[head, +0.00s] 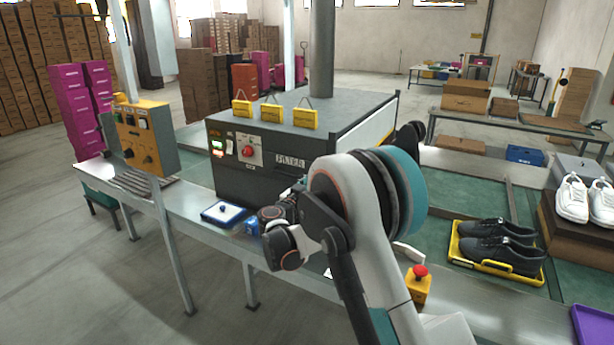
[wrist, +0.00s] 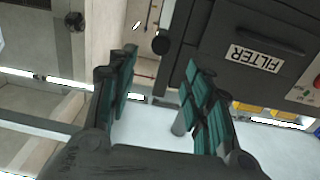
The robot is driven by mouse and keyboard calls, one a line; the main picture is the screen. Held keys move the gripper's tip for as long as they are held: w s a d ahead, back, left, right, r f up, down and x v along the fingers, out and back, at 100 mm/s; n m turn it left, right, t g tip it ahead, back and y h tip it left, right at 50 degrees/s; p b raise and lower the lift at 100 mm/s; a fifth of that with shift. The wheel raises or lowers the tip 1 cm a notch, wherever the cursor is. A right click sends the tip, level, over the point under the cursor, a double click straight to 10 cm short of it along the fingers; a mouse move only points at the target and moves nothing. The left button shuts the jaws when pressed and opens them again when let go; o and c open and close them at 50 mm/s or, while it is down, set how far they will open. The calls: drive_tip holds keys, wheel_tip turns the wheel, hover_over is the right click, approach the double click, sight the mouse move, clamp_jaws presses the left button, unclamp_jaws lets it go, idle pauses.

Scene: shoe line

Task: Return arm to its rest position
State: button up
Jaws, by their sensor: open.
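My gripper (wrist: 158,75) is in the wrist view, with its two teal-padded fingers spread apart and nothing held between them. The dark machine labelled FILTER (wrist: 256,58) appears upside down beyond the right finger. In the head view my arm reaches up from the bottom and bends left over the bench, in front of the FILTER machine (head: 290,150). My gripper's fingers cannot be made out clearly there, as the arm's own links cover much of that area.
A blue-and-white tray (head: 223,213) lies on the metal bench (head: 188,210) left of my wrist. An emergency-stop box (head: 417,287) stands right of my arm. Dark shoes sit on a yellow tray (head: 498,267); white shoes (head: 573,199) rest on a box farther right.

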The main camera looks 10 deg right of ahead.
drive_tip(key=s+d+r+n+g+y, duration=0.1)
drive_tip(key=s+d+r+g, duration=0.2)
drive_tip(key=s, duration=0.4)
drive_tip(key=s+d+r+n+y, duration=0.1)
drive_tip(key=s+d+r, duration=0.25)
drive_tip(key=s, duration=0.35)
drive_tip(key=s+d+r+n+g+y, duration=0.1)
drive_tip(key=s+d+r+g+y, duration=0.2)
drive_tip(key=s, duration=0.4)
drive_tip(key=s+a+f+n+y, duration=0.1)
drive_tip(key=s+f, duration=0.1)
drive_tip(key=s, duration=0.8)
drive_tip(key=s+a+f+n+y, duration=0.1)
drive_tip(key=s+f+y, duration=0.1)
drive_tip(key=s, duration=0.8)
drive_tip(key=s+a+f+n+g+y, duration=0.1)
drive_tip(key=s+f+n+y, duration=0.1)
drive_tip(key=s, duration=0.8)
drive_tip(key=shift+s+f, duration=0.15)
drive_tip(key=shift+f, duration=0.4)
